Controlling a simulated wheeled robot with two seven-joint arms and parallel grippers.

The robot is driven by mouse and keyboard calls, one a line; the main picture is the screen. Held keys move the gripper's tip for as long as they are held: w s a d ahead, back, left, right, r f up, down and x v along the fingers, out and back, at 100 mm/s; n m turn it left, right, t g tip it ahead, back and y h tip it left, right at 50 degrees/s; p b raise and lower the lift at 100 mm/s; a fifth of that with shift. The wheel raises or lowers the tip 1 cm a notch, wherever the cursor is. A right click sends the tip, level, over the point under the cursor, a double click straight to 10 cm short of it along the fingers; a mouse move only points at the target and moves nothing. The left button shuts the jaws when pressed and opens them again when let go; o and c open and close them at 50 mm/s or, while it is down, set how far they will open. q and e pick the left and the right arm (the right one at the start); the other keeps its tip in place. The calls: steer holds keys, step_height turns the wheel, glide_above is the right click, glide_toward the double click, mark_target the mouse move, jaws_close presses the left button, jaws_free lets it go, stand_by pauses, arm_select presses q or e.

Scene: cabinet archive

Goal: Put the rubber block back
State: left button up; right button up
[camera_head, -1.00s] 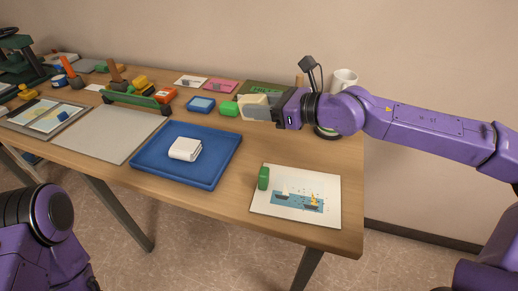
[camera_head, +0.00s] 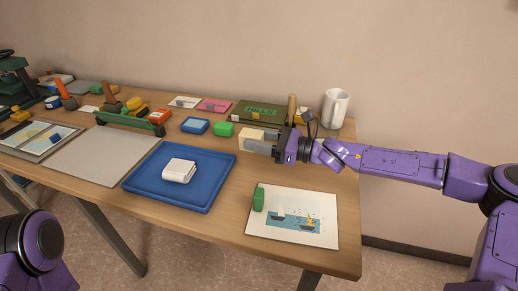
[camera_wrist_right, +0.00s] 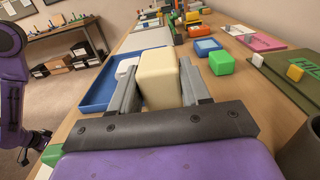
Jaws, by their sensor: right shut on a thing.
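My right gripper (camera_head: 262,144) is shut on a cream block (camera_head: 250,136) above the right part of the table. In the right wrist view the cream block (camera_wrist_right: 160,78) stands between the two grey fingers. Which thing is the rubber block is not marked. A white block (camera_head: 179,170) lies in the blue tray (camera_head: 142,188). A green block (camera_head: 223,129) lies on the table behind the held block. Another green block (camera_head: 259,199) stands on the left edge of a boat picture (camera_head: 315,238). A small dark end of my left arm (camera_wrist_right: 38,139) shows in the right wrist view; its jaws are unclear.
A blue-topped box (camera_head: 195,126), a green board (camera_head: 262,110) and a white mug (camera_head: 335,108) stand at the back. A grey mat (camera_head: 88,155) lies left of the tray. Bare table (camera_head: 225,208) shows between tray and picture.

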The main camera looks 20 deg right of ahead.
steer(key=f, duration=0.2)
steer(key=w+f, duration=0.1)
steer(key=f, duration=0.1)
steer(key=shift+d, duration=0.2)
steer(key=shift+f, duration=0.1)
